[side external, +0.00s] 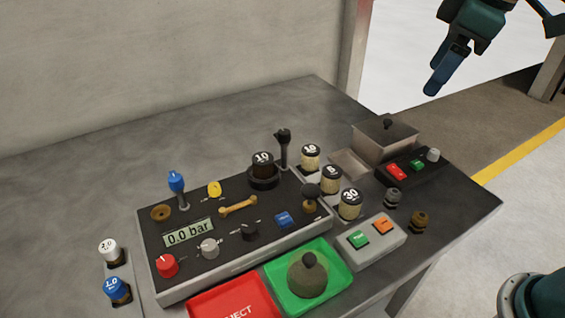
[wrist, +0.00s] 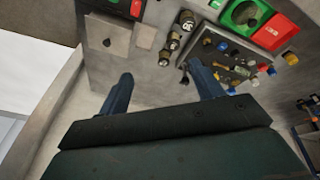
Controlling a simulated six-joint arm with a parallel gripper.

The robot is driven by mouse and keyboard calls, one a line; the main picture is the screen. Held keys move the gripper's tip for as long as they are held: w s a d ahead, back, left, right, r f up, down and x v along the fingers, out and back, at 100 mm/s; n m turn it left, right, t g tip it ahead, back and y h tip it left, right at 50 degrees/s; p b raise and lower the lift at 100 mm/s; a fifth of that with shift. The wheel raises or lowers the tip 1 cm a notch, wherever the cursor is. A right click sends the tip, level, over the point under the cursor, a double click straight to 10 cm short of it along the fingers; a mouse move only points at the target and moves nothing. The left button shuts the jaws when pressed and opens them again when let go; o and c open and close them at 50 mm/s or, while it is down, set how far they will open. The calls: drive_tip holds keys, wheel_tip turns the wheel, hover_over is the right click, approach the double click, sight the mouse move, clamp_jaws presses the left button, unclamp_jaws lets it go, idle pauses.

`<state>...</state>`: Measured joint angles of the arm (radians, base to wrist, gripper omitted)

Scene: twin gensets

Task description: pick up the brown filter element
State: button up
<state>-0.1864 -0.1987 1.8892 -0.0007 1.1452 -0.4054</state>
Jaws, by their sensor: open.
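A dark brown cylinder with a black cap marked 10 (side external: 263,164) stands upright in a round black holder on the control panel in the side view. It looks like the brown filter element. A smaller brown stepped piece (side external: 421,221) stands at the table's right edge. In the wrist view I cannot single out the brown element among the small parts. My gripper (side external: 441,75) is high at the upper right of the side view, well apart from everything on the table. In the wrist view its two blue fingers (wrist: 161,88) are spread wide with nothing between them.
Several pale capped cylinders (side external: 331,180) stand right of the panel, near an upright black lever (side external: 283,148). Green (side external: 335,289) and red (side external: 215,303) trays lie in front. The table's back left (side external: 120,165) is bare.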

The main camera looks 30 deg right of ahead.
drive_tip(key=w+a+f+n+g, duration=0.1)
drive_tip(key=w+a+n+g, duration=0.1)
drive_tip(key=w+a+n, duration=0.65)
drive_tip(key=n+g, duration=0.2)
drive_tip(key=n, duration=0.1)
hover_over(263, 158)
wheel_tip(263, 158, down, 8)
drive_tip(key=shift+r+h, duration=0.2)
drive_tip(key=shift+h, duration=0.1)
drive_tip(key=shift+f, duration=0.15)
drive_tip(key=shift+f, duration=4.15)
drive_tip(key=shift+f, duration=2.6)
